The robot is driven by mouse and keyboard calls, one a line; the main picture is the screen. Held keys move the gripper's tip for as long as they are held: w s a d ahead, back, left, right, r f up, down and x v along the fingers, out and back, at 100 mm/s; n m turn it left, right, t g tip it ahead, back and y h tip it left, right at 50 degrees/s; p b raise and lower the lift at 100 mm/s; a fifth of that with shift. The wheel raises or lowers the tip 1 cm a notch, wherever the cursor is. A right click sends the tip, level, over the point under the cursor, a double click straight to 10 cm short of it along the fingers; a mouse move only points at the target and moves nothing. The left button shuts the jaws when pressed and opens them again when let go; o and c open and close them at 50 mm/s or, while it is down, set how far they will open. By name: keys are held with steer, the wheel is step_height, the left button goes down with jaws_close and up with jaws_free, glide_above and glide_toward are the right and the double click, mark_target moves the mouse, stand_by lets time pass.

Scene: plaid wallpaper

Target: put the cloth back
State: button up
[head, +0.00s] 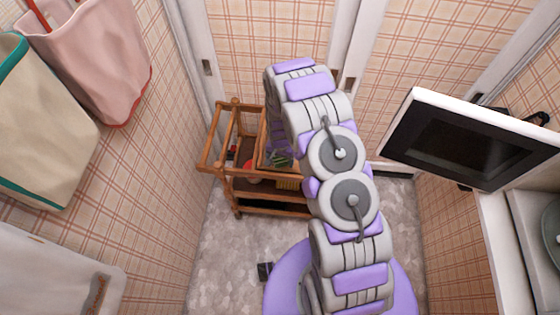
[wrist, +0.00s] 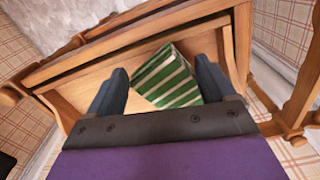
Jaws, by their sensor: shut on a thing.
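The green and white striped cloth (wrist: 168,80) lies between the fingers of my gripper (wrist: 161,68) in the wrist view. My gripper is shut on it, inside or just over an open wooden tray or drawer (wrist: 88,92) of the cart. Part of the cloth is hidden behind the right finger and the gripper body. In the head view, a small green patch, likely the cloth (head: 280,158), shows beside my arm at the wooden cart (head: 238,188). My arm hides the gripper there.
Red and yellow items, including a red one (head: 252,168), sit on the cart's shelves. A pink bag (head: 95,55) and a beige bag (head: 45,120) hang on the left wall. A dark-screened panel (head: 455,140) juts out at right. Grey floor (head: 235,250) is open in front of the cart.

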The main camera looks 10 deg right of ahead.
steer(key=shift+w+d+f, duration=0.2)
steer(key=shift+w+d, duration=0.6)
steer(key=shift+d, duration=0.05)
steer(key=shift+f, duration=0.35)
steer(key=shift+a+f+b, duration=0.2)
steer(key=shift+f+b, duration=0.45)
steer(key=shift+f, duration=0.5)
steer(key=shift+a+f, duration=0.2)
steer(key=shift+a+r, duration=0.1)
steer(key=o, duration=1.2)
steer(key=shift+d, duration=0.35)
